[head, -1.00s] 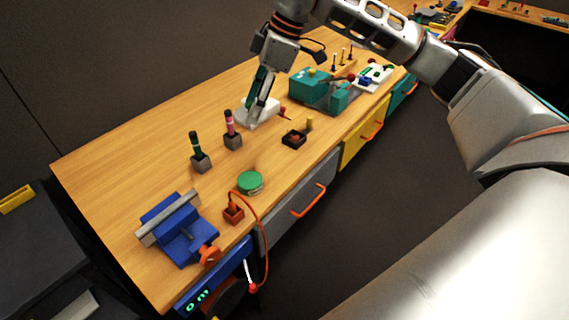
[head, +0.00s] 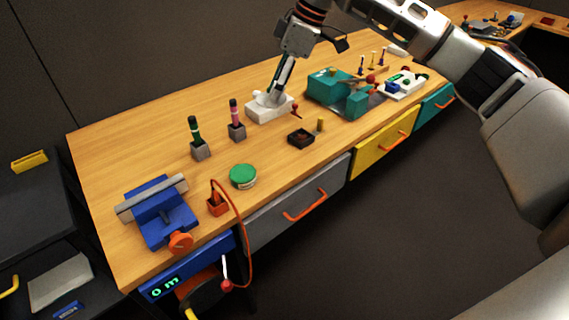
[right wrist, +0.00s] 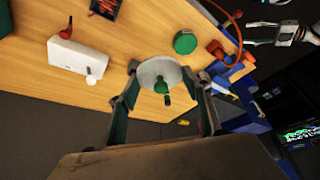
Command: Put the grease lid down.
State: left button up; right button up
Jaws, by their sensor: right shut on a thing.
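A pale grey round lid with a green knob (right wrist: 160,76) is between the fingers of my right gripper (right wrist: 162,90), which is shut on it, in the right wrist view. In the head view my right gripper (head: 272,97) is at the white box on the bench; the lid is hard to tell from that box there. A round green-topped tin (head: 243,176) stands on the bench nearer the front; it also shows in the right wrist view (right wrist: 185,41). My left gripper (right wrist: 265,32) shows at the top right of the right wrist view, fingers apart and empty.
The white box (head: 263,112) has a red-knobbed stick beside it. Two upright handles in grey blocks (head: 200,150), a black tray (head: 300,138), a blue vise (head: 165,215) and an orange socket with a cable (head: 217,205) stand around. Bare wood (head: 270,150) lies between tin and box.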

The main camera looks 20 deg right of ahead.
jog(key=shift+f, duration=0.5)
jog(key=b, duration=0.2)
send_over(273, 161)
jog(key=d, duration=0.1)
jog(key=f, duration=1.4)
jog(key=shift+s+d+f, duration=0.1)
jog(key=shift+s+f, duration=0.05)
jog(key=shift+s, duration=0.2)
jog(key=shift+f, duration=0.2)
jog(key=shift+f+b, duration=0.35)
jog(key=shift+f, duration=1.95)
jog(key=shift+r, duration=0.1)
jog(key=o, duration=0.8)
